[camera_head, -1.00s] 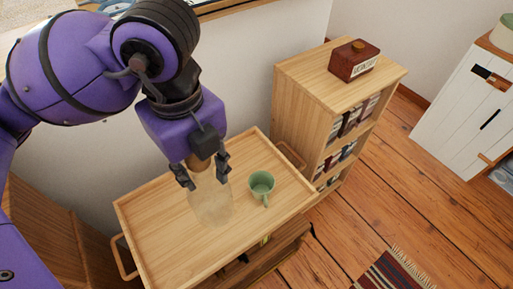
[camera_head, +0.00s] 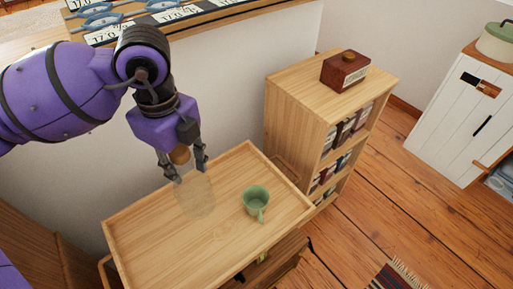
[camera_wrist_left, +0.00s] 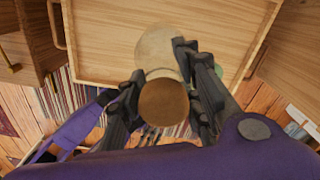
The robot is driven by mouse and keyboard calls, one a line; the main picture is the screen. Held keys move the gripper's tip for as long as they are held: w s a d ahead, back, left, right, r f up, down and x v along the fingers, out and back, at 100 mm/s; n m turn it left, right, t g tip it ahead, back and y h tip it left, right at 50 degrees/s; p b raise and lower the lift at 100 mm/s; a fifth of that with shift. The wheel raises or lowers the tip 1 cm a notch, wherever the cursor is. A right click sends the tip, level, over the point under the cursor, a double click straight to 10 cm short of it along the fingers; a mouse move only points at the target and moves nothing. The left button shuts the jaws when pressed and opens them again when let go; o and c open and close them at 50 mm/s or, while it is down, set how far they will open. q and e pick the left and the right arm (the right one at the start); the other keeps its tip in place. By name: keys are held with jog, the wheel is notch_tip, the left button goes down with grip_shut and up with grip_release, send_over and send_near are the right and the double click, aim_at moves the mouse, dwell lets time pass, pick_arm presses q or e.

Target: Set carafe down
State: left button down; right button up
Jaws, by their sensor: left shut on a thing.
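The carafe (camera_head: 195,197) is clear glass with a round cork stopper (camera_head: 181,154). My left gripper (camera_head: 187,174) is shut on it near its neck, from above. The carafe is over the left back part of a wooden tray-topped cart (camera_head: 215,238); I cannot tell whether its base touches the surface. In the left wrist view the cork (camera_wrist_left: 164,102) sits between the fingers and the carafe's pale body (camera_wrist_left: 158,47) shows beyond it. A green mug (camera_head: 256,201) stands on the tray to the right of the carafe.
A wooden shelf unit (camera_head: 300,105) with a dark red box (camera_head: 344,70) on top stands right of the cart. A white cabinet (camera_head: 460,120) is at far right. The tray has a raised rim; its front and middle are bare.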

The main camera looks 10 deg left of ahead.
pick_arm(q)
jog(key=w+f, duration=0.1)
jog(key=w+a+f, duration=0.1)
jog(key=f, duration=0.1)
jog(key=a+f, duration=0.1)
jog(key=shift+w+f, duration=0.3)
jog(key=shift+w, duration=0.1)
jog(key=shift+w+a+f+b, duration=0.15)
jog(key=shift+f+b, duration=0.2)
jog(key=shift+f, duration=1.45)
jog(key=c, duration=1.2)
grip_release()
notch_tip(320, 180, up, 12)
jog(key=shift+r+p, duration=0.15)
jog(key=shift+p, duration=0.4)
